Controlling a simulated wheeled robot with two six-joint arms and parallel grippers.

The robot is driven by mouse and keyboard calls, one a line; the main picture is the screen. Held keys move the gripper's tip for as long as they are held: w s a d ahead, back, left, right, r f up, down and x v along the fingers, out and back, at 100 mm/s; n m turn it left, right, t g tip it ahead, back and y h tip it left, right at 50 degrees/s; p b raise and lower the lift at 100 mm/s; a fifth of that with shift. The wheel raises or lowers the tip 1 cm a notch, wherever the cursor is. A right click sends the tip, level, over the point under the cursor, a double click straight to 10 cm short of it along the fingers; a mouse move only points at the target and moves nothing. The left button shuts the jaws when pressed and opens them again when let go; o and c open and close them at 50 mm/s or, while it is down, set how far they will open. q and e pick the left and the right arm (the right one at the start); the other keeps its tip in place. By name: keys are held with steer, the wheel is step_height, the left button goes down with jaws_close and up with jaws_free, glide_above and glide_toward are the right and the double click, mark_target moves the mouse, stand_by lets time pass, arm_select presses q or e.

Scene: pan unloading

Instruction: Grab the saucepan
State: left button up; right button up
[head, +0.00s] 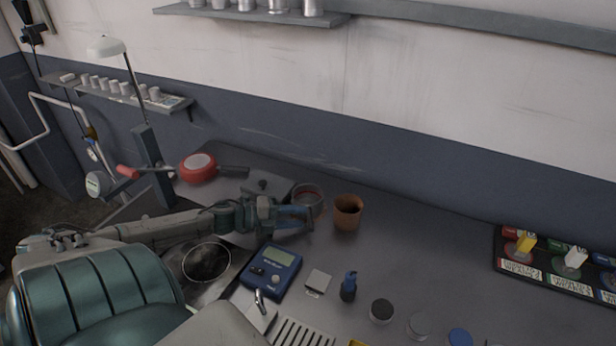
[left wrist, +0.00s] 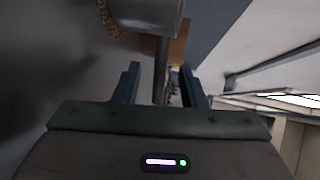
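The saucepan (head: 307,197) is a small grey metal pot on the grey worktop, beside a brown cup. In the left wrist view, its metal body (left wrist: 150,12) is at the top edge, cut off by the frame. Its dark handle (left wrist: 161,65) runs down between my fingers. My left gripper (head: 297,217) is in front of the saucepan in the head view. It also shows in the left wrist view (left wrist: 160,85), with its fingers apart, one on each side of the handle, and visible gaps. My right gripper is not in view.
The brown cup (head: 348,213) stands close right of the saucepan. A red pan (head: 197,168) is behind my left arm. A blue device (head: 271,271) and a small blue bottle (head: 348,287) are in front. A rack (head: 560,262) is at right. The worktop centre right is clear.

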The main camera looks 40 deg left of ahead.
mark_target(309, 215)
arm_select(q)
steer(key=shift+x, duration=2.15)
jaws_close()
